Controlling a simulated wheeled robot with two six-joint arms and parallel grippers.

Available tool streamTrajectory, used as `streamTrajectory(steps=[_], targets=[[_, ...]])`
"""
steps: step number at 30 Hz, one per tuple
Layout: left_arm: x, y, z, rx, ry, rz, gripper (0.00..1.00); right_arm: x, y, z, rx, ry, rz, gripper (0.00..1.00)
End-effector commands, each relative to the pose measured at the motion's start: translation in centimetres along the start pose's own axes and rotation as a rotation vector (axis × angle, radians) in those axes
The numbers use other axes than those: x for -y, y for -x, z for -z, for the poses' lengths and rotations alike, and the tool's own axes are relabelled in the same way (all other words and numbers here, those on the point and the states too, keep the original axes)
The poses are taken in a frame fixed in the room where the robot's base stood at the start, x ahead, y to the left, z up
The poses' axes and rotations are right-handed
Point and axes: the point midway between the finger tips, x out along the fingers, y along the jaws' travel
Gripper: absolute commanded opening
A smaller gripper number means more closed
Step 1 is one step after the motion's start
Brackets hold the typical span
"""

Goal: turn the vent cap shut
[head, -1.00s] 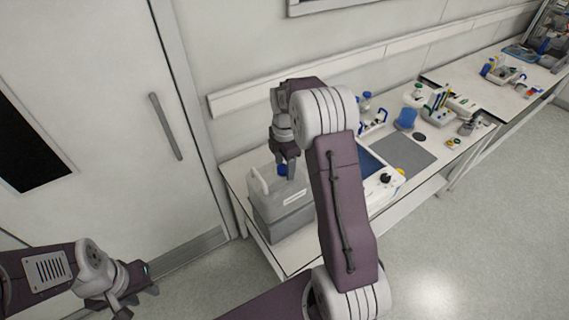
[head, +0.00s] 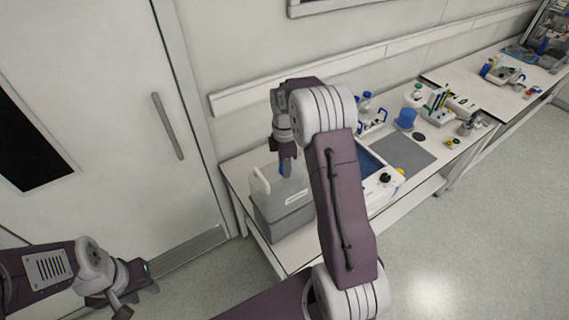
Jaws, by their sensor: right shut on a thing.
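A light grey container (head: 283,210) with a white handle (head: 260,183) stands at the near left end of the bench. The small blue vent cap (head: 286,170) is on its top and is mostly hidden by my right gripper. My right gripper (head: 287,167) points down from above and is shut on the blue cap. Its fingers now show nearly edge-on. My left gripper (head: 139,299) is low at the left of the view, away from the bench, with its fingers apart and nothing between them.
Right of the container, partly behind my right arm, is a white device with a black knob (head: 385,177). A door (head: 110,120) is at the left.

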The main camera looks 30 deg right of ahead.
Motion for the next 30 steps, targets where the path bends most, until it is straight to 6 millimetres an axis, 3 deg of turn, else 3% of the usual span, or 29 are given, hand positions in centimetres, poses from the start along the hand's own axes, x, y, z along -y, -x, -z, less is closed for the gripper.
streamTrajectory(steps=[30], targets=[[-0.1, 2.4, 0.2, 0.0, 0.0, 0.0, 0.34, 0.1, 0.0, 0.0, 0.001, -0.962, 0.003, 0.0]])
